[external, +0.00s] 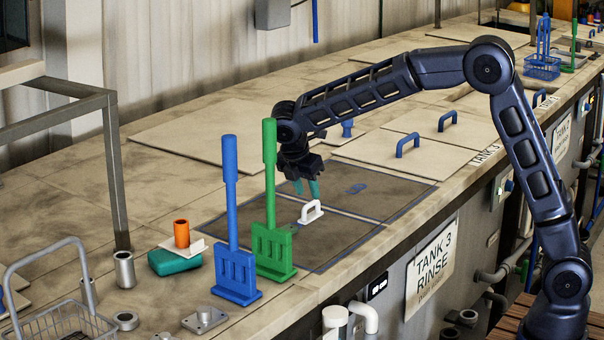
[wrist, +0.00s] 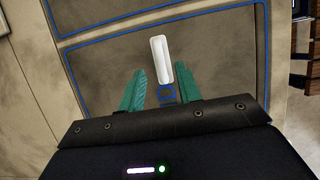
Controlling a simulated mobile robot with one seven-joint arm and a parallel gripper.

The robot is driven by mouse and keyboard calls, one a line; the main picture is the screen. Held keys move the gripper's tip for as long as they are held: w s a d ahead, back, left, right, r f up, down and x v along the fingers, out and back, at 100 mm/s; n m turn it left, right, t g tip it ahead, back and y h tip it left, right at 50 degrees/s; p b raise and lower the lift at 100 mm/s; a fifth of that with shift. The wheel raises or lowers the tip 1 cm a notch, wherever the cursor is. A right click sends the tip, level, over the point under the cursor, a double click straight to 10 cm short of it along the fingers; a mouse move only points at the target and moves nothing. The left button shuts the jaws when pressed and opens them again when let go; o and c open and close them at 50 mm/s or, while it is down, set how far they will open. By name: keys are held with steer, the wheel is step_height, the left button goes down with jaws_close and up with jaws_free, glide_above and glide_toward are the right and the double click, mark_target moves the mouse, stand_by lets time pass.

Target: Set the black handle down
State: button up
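No black handle shows in either view. A white handle (external: 311,211) stands on the dark, blue-edged lid panel (external: 335,232) of tank 3. My gripper (external: 306,187) has teal fingers pointing down, slightly above and behind the white handle in the external view.
A blue paddle tool (external: 235,270) and a green one (external: 272,250) stand upright left of the lid. An orange cylinder (external: 181,233) sits near a teal block (external: 174,262). Pale lids with blue handles (external: 408,145) lie behind. A wire basket (external: 65,322) is front left.

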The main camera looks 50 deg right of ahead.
steer(key=v, duration=0.6)
steer(key=s+d+r+m+t+y, duration=0.1)
steer(key=s+d+r+m, duration=0.25)
steer(key=s, duration=0.35)
steer(key=s+d+r+m+y, duration=0.1)
steer(key=s+d+r+m, duration=0.1)
steer(key=s+d, duration=0.35)
steer(key=s+d+r+m+t, duration=0.1)
steer(key=s+d+r+m, duration=0.15)
steer(key=s, duration=0.65)
steer(key=s+d+f+m+t+y, duration=0.1)
steer(key=s+m, duration=0.4)
steer(key=s, duration=0.6)
steer(key=s+d+f+m+t+y, duration=0.1)
steer(key=s+d+f+m, duration=0.2)
steer(key=s, duration=0.9)
step_height(320, 180, down, 2)
steer(key=shift+f+m+t, duration=0.25)
steer(key=shift+m+t, duration=0.05)
steer(key=shift+m, duration=0.7)
